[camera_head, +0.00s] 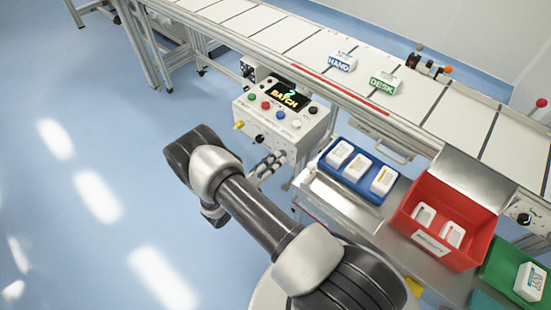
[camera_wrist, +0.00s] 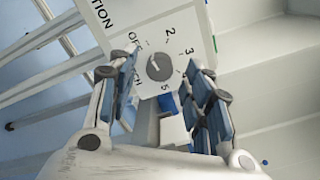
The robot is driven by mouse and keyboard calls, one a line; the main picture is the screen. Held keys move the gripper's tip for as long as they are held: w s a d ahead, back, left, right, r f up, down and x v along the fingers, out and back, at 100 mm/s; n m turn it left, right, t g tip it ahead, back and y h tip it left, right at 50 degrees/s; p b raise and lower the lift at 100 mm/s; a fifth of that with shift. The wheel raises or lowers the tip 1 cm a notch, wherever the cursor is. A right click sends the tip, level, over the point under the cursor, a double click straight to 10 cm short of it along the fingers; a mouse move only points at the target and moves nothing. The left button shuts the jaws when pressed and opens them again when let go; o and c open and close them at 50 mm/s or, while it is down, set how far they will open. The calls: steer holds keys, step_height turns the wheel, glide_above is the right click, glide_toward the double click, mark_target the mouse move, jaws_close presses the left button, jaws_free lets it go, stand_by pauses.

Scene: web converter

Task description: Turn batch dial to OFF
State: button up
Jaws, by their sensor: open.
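The batch dial (camera_wrist: 159,67) is a grey round knob on a white panel, ringed by the marks OFF, 2, 3 and 5. In the wrist view it lies between my gripper's (camera_wrist: 163,62) two blue-padded fingers, which are open and spread to either side, with a visible gap to each. I cannot tell from the picture which mark its pointer faces. In the head view my gripper (camera_head: 268,166) is in front of the white control box (camera_head: 262,122), below its front face.
Coloured buttons sit on the box top, and a yellow knob (camera_head: 239,125) is at its left. A conveyor (camera_head: 300,45) runs behind. A blue tray (camera_head: 347,180), a red bin (camera_head: 430,190) and a green tray (camera_head: 497,265) stand to the right. The floor at left is clear.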

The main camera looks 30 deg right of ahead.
steer(key=v, duration=1)
steer(key=shift+a, duration=0.1)
steer(key=s+d+r+m+g+y, duration=0.2)
steer(key=s+r+m+g+y, duration=0.15)
steer(key=r+m, duration=0.6)
steer(key=s+d+r+m+g+y, duration=0.25)
steer(key=r+m+g, duration=0.35)
steer(key=r, duration=0.6)
steer(key=s+a+r+m+t+y, duration=0.3)
steer(key=s+r+m+t+y, duration=0.1)
steer(key=s+r+m, duration=0.3)
steer(key=s+a+r+m+t+y, duration=0.4)
steer(key=s+r+m+y, duration=0.3)
steer(key=m, duration=0.3)
steer(key=shift+s+r+m, duration=0.3)
steer(key=shift+s+m, duration=0.05)
steer(key=shift+s, duration=0.55)
